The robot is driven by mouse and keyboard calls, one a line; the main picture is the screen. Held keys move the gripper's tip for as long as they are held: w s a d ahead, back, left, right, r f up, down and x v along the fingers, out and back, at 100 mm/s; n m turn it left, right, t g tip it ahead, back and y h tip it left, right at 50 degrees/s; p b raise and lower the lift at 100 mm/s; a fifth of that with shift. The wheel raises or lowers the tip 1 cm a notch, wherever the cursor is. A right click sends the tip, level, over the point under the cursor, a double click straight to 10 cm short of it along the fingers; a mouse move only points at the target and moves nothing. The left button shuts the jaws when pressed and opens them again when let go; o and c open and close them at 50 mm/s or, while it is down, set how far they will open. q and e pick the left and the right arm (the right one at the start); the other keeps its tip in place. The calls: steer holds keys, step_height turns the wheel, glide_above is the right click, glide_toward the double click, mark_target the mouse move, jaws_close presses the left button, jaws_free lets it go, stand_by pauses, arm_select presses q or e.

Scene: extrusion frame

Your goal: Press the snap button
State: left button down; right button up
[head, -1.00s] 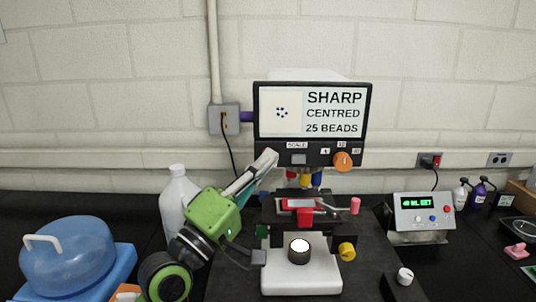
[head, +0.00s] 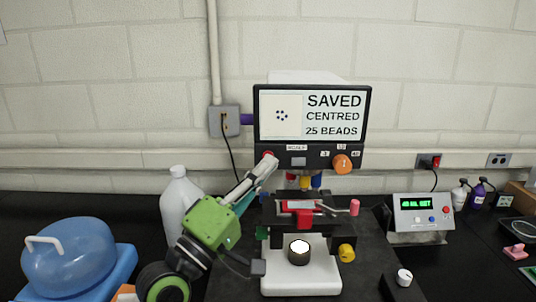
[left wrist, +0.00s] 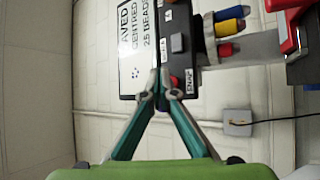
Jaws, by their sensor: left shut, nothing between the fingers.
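The red snap button (head: 268,155) is on the left of the dark panel below the microscope's screen (head: 335,114). In the left wrist view the button (left wrist: 174,82) sits beside the SNAP label (left wrist: 189,83). The screen reads "SAVED, CENTRED, 25 BEADS" beside a picture of several dark dots. My left gripper (head: 265,163) is shut and empty. Its tips are just below the button in the head view. In the left wrist view the closed tips (left wrist: 154,97) are close beside the button; I cannot tell whether they touch it. My right gripper is not in view.
The microscope's orange knob (head: 342,163) is right of the button. The stage with a red-framed slide (head: 300,206) is below. A white bottle (head: 178,205) stands behind my left arm, and a blue domed container (head: 68,250) is at the left. A control box (head: 420,215) is at the right.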

arm_select(q)
steer(key=s+p, duration=0.2)
steer(key=s, duration=0.3)
stand_by(0.5)
stand_by(0.6)
